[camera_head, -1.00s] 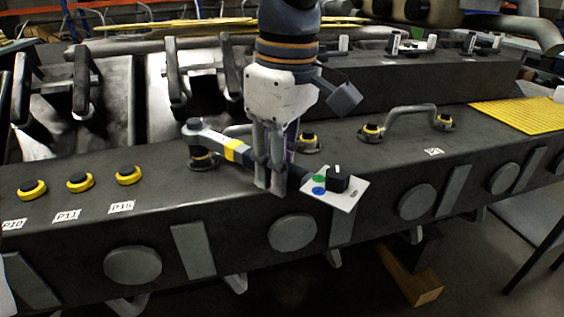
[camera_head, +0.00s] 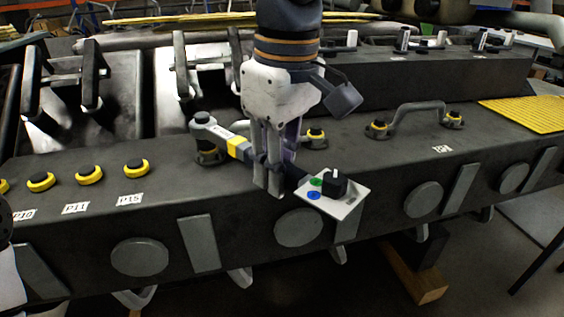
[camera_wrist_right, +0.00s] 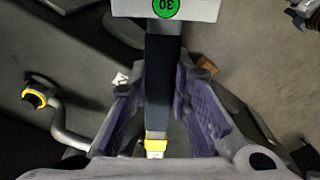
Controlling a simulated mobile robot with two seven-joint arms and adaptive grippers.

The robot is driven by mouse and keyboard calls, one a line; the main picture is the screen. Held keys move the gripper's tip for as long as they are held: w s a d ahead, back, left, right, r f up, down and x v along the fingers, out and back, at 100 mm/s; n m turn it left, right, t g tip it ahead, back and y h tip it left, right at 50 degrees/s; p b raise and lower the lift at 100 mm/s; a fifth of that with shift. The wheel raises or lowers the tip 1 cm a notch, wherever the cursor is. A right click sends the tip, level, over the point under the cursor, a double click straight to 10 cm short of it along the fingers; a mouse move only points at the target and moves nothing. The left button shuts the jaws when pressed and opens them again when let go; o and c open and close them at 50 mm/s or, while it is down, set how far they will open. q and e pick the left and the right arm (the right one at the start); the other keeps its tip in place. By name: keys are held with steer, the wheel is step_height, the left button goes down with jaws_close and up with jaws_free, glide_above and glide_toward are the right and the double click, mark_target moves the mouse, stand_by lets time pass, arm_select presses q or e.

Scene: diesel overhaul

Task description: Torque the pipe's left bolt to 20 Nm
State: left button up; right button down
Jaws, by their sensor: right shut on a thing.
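My right gripper (camera_head: 268,188) is shut on the dark handle of a torque wrench (camera_head: 238,146) with a yellow band. The wrench also shows between the purple finger pads in the right wrist view (camera_wrist_right: 160,95). Its grey head sits at the top of the pipe's left bolt (camera_head: 209,156); I cannot tell whether it is fully seated. The wrench's right end carries a white plate (camera_head: 348,203) with green and blue dots and a black knob. The pipe's right bolt (camera_head: 316,138) has a yellow ring. The pipe between the bolts is mostly hidden behind my gripper.
The dark engine block (camera_head: 100,225) fills the middle. Several yellow-ringed buttons (camera_head: 88,173) stand left, above labels such as P15 (camera_head: 130,199). A second handle-like pipe (camera_head: 415,108) is at the right, near a yellow mat (camera_head: 525,113). A wooden block (camera_head: 418,285) lies below.

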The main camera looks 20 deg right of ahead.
steer(key=shift+s+a+r, duration=0.1)
steer(key=shift+s+a, duration=0.05)
steer(key=shift+a, duration=0.1)
steer(key=shift+s+a+m, duration=0.2)
steer(key=shift+a+m, duration=0.2)
stand_by(0.3)
steer(key=shift+s+a+m, duration=0.2)
steer(key=shift+a+m, duration=0.1)
steer(key=shift+a, duration=0.1)
steer(key=shift+a, duration=0.1)
steer(key=shift+s+a+m, duration=0.2)
steer(key=shift+a+m, duration=0.1)
steer(key=shift+a, duration=0.1)
